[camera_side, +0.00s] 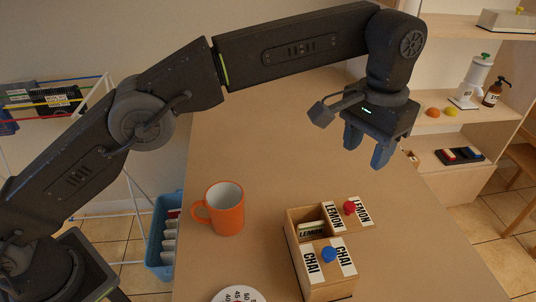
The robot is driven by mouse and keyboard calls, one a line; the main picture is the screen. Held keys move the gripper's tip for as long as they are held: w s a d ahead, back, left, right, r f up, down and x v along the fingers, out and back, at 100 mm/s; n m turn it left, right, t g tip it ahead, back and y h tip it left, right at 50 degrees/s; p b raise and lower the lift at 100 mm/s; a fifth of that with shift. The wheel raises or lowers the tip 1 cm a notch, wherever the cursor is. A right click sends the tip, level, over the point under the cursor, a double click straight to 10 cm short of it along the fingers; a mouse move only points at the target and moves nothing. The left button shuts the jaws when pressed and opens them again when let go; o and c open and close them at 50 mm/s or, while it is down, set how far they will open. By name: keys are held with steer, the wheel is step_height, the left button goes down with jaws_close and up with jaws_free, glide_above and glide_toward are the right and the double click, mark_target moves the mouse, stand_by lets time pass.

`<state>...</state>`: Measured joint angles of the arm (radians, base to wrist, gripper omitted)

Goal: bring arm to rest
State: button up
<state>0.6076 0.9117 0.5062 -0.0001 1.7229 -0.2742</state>
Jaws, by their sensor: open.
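My gripper (367,153) hangs in the air above the far right part of the table, pointing down. Its two blue-grey fingers are apart with nothing between them. My arm reaches across the top of the view from the left. Nothing touches the fingers.
An orange mug (228,214) stands upright on the table (270,150). A wooden tea box (313,274) with a CHAI lid, blue knob (328,254), and a LEMON lid, red knob (349,207), stands at front right. A numbered white disc (238,295) lies at the front edge. Shelves (460,125) stand behind right.

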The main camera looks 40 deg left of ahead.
steer(key=s+a+r+n+t, duration=0.1)
steer(key=s+a+r, duration=0.3)
steer(key=a, duration=0.6)
steer(key=s+a+r+n+t, duration=0.1)
steer(key=s+a+r+t, duration=0.1)
steer(key=a+r, duration=0.6)
steer(key=s+a+f+n+t, duration=0.1)
steer(key=s+a+f, duration=0.5)
steer(key=s, duration=0.3)
steer(key=s+a+f+t, duration=0.1)
steer(key=s+a+f, duration=0.5)
steer(key=s+a, duration=0.2)
steer(key=shift+s+a+f+n+t, duration=0.2)
steer(key=shift+s+f+n+t, duration=0.15)
steer(key=shift+s, duration=0.5)
